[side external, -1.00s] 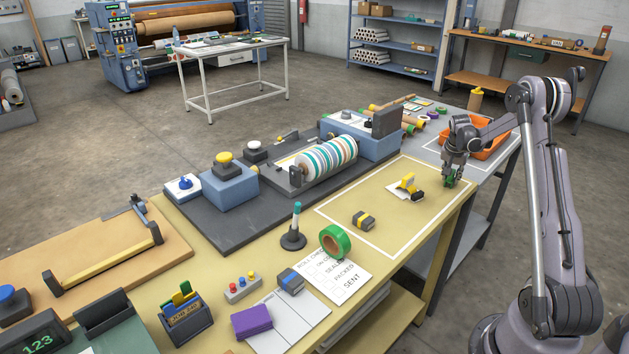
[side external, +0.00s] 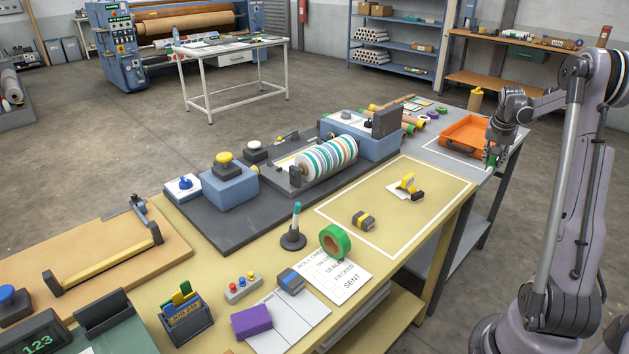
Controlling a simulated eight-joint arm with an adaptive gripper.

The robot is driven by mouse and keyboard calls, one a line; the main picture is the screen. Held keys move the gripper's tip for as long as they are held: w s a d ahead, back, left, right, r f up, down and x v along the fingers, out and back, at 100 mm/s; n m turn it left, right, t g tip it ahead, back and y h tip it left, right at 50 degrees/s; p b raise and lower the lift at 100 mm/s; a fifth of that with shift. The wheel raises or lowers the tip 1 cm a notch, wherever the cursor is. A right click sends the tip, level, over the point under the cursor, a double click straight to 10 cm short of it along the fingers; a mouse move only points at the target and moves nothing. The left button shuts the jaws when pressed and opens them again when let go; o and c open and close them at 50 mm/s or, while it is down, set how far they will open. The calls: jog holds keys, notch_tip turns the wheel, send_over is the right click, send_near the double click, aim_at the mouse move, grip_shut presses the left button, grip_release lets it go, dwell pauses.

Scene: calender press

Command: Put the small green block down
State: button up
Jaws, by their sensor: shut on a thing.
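My gripper (side external: 491,151) is at the right, beside the right end of the orange tray (side external: 462,148). It is shut on the small green block (side external: 491,160), which shows only as a small patch of green between the fingers. The block is over the grey table's right part, outside the tray in this view. I cannot tell whether it touches the surface.
Cardboard rolls (side external: 399,115) lie left of the tray. The grey table's right edge is close to my gripper.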

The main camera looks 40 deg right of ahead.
jog(key=shift+s+a+r, duration=0.1)
jog(key=shift+s+r, duration=0.05)
jog(key=shift+r, duration=0.05)
jog(key=w+a+n+t+y, duration=0.25)
jog(key=w+a+n, duration=0.55)
jog(key=w+a, duration=2.15)
jog(key=w+a+n+t+y, duration=0.15)
jog(key=a+n, duration=0.65)
jog(key=a, duration=3)
jog(key=a+f, duration=0.2)
jog(key=a, duration=0.1)
jog(key=w+a+f, duration=0.1)
jog(key=a+f, duration=0.1)
jog(key=a, duration=0.2)
jog(key=w+a+f, duration=0.1)
jog(key=a+f, duration=0.1)
jog(key=a, duration=0.1)
jog(key=shift+a, duration=0.2)
jog(key=shift+a+f, duration=0.3)
jog(key=shift+a, duration=0.15)
jog(key=shift+f, duration=2)
